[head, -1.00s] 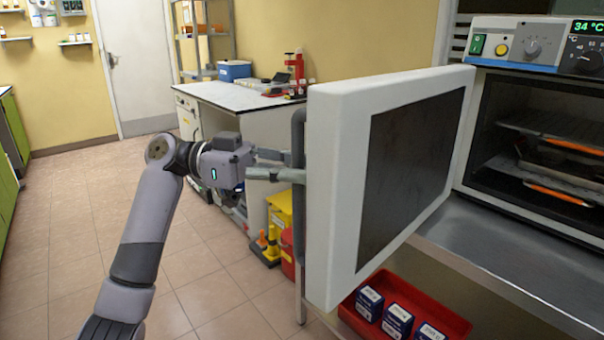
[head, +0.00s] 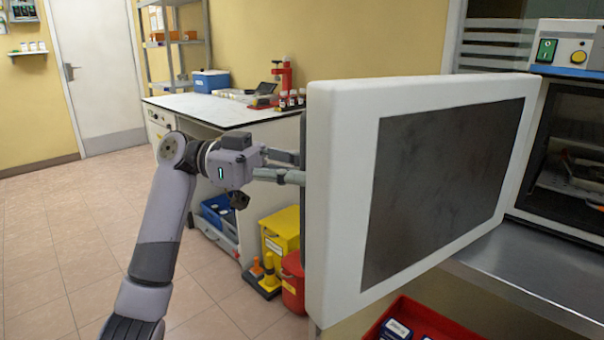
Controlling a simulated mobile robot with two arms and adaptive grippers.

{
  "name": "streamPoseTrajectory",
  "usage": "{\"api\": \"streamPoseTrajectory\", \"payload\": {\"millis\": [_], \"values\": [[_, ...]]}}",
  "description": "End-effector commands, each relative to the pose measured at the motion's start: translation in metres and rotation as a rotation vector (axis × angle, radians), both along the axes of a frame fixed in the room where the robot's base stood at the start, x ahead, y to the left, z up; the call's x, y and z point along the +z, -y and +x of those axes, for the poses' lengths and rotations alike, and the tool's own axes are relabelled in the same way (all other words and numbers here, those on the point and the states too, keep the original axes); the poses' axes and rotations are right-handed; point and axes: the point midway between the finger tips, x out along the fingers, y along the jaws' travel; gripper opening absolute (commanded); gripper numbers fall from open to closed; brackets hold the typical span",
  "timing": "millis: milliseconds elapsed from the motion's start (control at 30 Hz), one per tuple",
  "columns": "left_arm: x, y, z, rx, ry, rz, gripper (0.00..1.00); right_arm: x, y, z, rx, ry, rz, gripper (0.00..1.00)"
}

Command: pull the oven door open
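The oven door (head: 338,200) is white-framed with a dark glass panel. It stands wide open, swung out from the oven (head: 570,150) at the right, and part of the dark oven chamber shows. The dark vertical handle (head: 303,135) is on the door's outer side and is mostly hidden behind the door's edge. My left gripper (head: 297,168) reaches it from the left, with one finger on the near side and one on the far side. Its fingertips are partly hidden, but it appears shut on the handle. My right gripper is out of view.
A steel counter (head: 520,262) runs under the oven. A red tray (head: 385,325) with small boxes is below the door. A white-topped bench (head: 220,112) stands behind my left arm, with a yellow bin (head: 280,235) and red bucket (head: 294,280) beside it. Tiled floor at left is free.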

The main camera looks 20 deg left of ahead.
Motion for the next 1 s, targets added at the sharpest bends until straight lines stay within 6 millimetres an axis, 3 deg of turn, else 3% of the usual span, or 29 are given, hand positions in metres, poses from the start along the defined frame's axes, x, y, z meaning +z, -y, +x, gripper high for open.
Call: {"api": "streamPoseTrajectory", "payload": {"millis": [433,467,700,1000], "values": [[-0.0009,0.0007,0.0014,0.003,-0.002,0.002,0.00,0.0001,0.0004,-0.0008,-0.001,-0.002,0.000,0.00],[-0.0009,0.0008,0.0014,0.003,-0.002,0.002,0.16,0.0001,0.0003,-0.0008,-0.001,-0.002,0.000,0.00],[-0.0008,0.0006,0.0007,0.001,-0.002,0.002,0.32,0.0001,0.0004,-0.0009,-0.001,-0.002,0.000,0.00],[-0.0007,0.0002,0.0002,0.000,-0.001,0.001,0.35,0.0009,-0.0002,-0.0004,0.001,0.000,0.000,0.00]]}}
